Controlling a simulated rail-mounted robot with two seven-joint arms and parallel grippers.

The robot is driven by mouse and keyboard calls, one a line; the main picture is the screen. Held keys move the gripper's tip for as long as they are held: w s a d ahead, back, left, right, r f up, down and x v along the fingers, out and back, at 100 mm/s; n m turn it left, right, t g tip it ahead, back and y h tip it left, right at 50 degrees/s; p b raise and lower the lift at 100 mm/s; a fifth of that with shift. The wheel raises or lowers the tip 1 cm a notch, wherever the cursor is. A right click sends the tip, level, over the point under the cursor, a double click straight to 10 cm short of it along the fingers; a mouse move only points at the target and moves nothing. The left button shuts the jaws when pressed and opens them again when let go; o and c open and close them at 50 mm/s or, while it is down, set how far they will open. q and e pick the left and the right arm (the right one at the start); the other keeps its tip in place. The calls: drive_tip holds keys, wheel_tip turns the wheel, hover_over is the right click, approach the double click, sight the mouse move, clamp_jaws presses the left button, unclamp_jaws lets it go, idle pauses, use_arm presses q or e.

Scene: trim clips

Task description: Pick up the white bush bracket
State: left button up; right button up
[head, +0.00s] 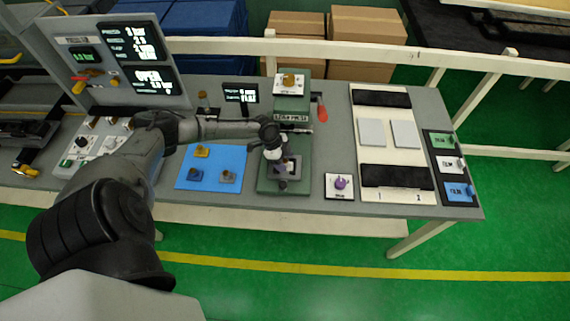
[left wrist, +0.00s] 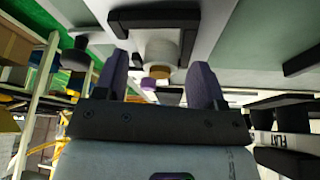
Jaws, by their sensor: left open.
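My left gripper (head: 280,178) hangs over the green press fixture (head: 268,187) in the head view, with its fingers pointing down. In the left wrist view its two dark fingers (left wrist: 160,85) are spread apart. A pale, round piece with a brown end (left wrist: 162,52) shows between and beyond them, beside a dark U-shaped frame (left wrist: 187,22). It looks like the white bush bracket, but I cannot tell for sure. No contact with the fingers is visible. In the head view my gripper and wrist largely hide that spot. My right gripper is in neither view.
A purple piece (head: 341,183) stands on a white plate to the right. A pale board (head: 378,98) with grey pads lies further right.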

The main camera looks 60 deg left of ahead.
use_arm(q)
drive_tip(key=shift+f, duration=0.1)
drive_tip(key=c, duration=1)
drive_tip(key=shift+c, duration=0.2)
